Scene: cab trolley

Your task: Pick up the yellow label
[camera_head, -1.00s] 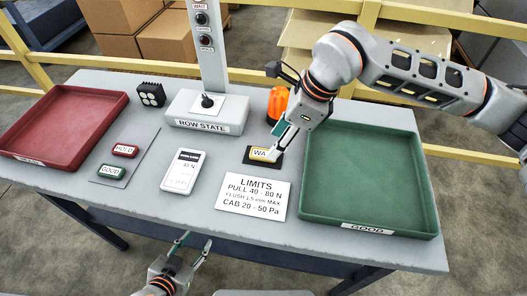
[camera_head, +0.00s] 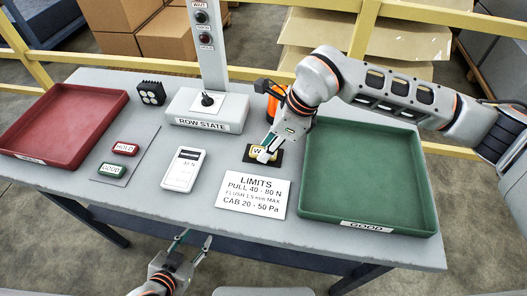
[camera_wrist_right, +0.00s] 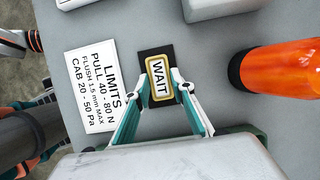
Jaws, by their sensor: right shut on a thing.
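The yellow label (camera_wrist_right: 159,80) is a small plate with a yellow border and the word WAIT. It lies on a black pad (camera_wrist_right: 146,103) on the table, and also shows in the head view (camera_head: 258,150), partly covered by my right gripper. My right gripper (camera_head: 265,156) points down at it. My left gripper (camera_head: 194,241) is open and empty in front of the table's front edge.
The green GOOD tray (camera_head: 431,190) is just right of my right gripper. An orange object (camera_wrist_right: 284,72) stands behind the pad. The LIMITS card (camera_head: 252,207), handheld meter (camera_head: 183,169) and ROW STATE box (camera_head: 207,112) are nearby. A red tray (camera_head: 112,104) is far left.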

